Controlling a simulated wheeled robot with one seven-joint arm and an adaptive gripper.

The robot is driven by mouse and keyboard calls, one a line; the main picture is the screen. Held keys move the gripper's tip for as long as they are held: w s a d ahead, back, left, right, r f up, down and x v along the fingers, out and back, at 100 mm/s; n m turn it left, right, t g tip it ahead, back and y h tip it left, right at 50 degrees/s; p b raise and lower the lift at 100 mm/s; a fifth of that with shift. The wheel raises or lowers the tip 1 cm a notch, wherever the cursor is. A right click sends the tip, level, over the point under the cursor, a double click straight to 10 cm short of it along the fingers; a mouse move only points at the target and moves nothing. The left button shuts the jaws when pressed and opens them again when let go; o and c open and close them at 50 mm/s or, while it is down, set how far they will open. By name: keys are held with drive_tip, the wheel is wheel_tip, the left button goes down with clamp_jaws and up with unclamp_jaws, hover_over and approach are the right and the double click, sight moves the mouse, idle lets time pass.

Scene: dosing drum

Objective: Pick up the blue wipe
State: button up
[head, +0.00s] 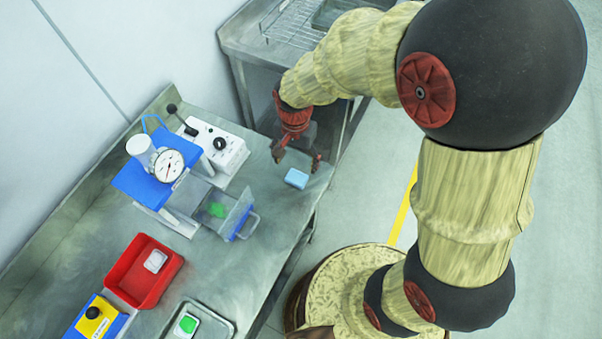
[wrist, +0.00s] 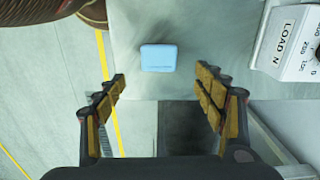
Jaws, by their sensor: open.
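The blue wipe (head: 297,178) is a small light-blue block lying on the metal bench (head: 240,270) near its far right end. In the wrist view the blue wipe (wrist: 158,57) lies flat beyond the fingertips, centred a little left of the middle between them. My gripper (head: 297,160) is beside the wipe in the head view, and it does not touch it. In the wrist view my gripper (wrist: 162,88) is open and empty, one finger on each side.
A white control box (head: 215,147) stands left of the wipe, with a blue device and dial gauge (head: 169,166) beside it. A red bin (head: 143,272), a metal tray (head: 205,318) and a yellow-and-blue box (head: 95,318) stand nearer. A second metal table (head: 262,45) stands behind. Bench around the wipe is clear.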

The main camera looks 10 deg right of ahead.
sight(297, 177)
drive_tip(key=shift+f+m, duration=0.3)
drive_tip(key=shift+f, duration=0.15)
drive_tip(key=f, duration=0.2)
drive_tip(key=f+b, duration=0.1)
drive_tip(key=f, duration=0.1)
drive_tip(key=f+b, duration=0.1)
drive_tip(key=f, duration=0.2)
drive_tip(key=shift+s+a, duration=0.1)
drive_tip(key=shift+s, duration=0.15)
drive_tip(key=shift+c, duration=1)
drive_tip(key=c, duration=0.7)
drive_tip(key=shift+c, duration=0.2)
